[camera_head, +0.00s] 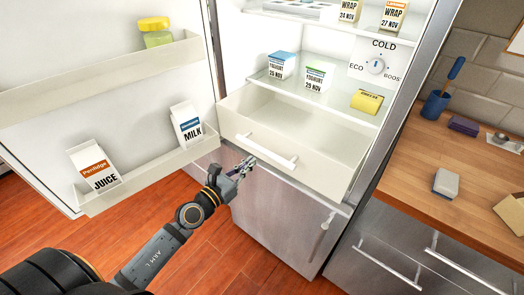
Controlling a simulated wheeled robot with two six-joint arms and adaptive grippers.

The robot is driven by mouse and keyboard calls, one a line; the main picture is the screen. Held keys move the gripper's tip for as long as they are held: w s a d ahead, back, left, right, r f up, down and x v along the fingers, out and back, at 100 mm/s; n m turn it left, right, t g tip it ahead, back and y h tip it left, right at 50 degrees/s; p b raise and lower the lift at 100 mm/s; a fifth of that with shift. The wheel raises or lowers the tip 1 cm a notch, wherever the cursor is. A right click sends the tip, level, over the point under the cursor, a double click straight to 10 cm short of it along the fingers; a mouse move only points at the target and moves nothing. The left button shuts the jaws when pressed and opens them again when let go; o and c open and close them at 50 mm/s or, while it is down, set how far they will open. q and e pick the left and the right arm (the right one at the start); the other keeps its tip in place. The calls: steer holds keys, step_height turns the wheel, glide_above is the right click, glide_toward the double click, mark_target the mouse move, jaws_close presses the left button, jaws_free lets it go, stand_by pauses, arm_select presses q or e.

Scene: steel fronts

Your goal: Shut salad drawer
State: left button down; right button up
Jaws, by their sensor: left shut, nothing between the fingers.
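The salad drawer (232,129) is the pale bin at the bottom of the open fridge. It stands pulled out, its front forward of the shelves, and looks empty. Its white bar handle (267,151) runs across the front. My left gripper (244,165) is shut and empty, just below the left part of the handle, close to the drawer front. I cannot tell whether it touches. My right gripper is not in view.
The fridge door (100,40) is wide open at left, with milk (187,125) and juice (95,168) cartons in its lower bin. Yoghurt cartons (318,76) and a yellow pack (367,101) stand on the shelf above the drawer. A wooden counter (420,165) is at right.

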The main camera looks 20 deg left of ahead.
mark_target(268, 146)
arm_select(q)
steer(key=shift+x, duration=3.5)
